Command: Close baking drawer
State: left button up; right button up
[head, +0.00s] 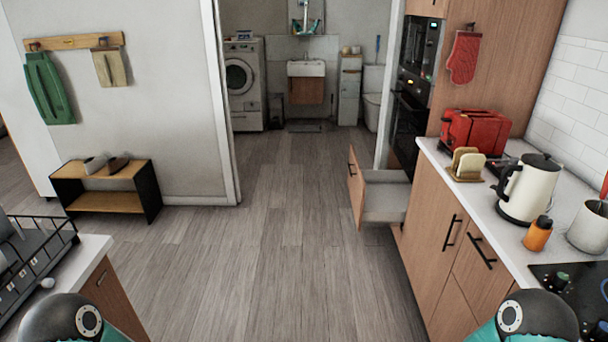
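An open drawer (356,188) with a wooden front and a pale interior sticks out from the tall oven unit on the right, low above the floor. Its front carries a dark handle (352,170) and faces left into the walkway. The inside that shows looks empty. It is well ahead of me, beyond the right counter's cabinets. Parts of my two arms show at the bottom left and bottom right edges. Neither gripper is in view.
The right counter (450,188) holds a red toaster (474,132), a kettle (530,190) and an orange bottle (537,234). A counter with a dish rack (30,262) stands at left. A shoe bench (108,200) stands by the wall. The wooden floor (270,240) between is clear.

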aim_at(379, 198)
jog(key=i, duration=2.15)
jog(key=z, duration=0.4)
jog(key=i, duration=1.8)
jog(key=z, duration=0.25)
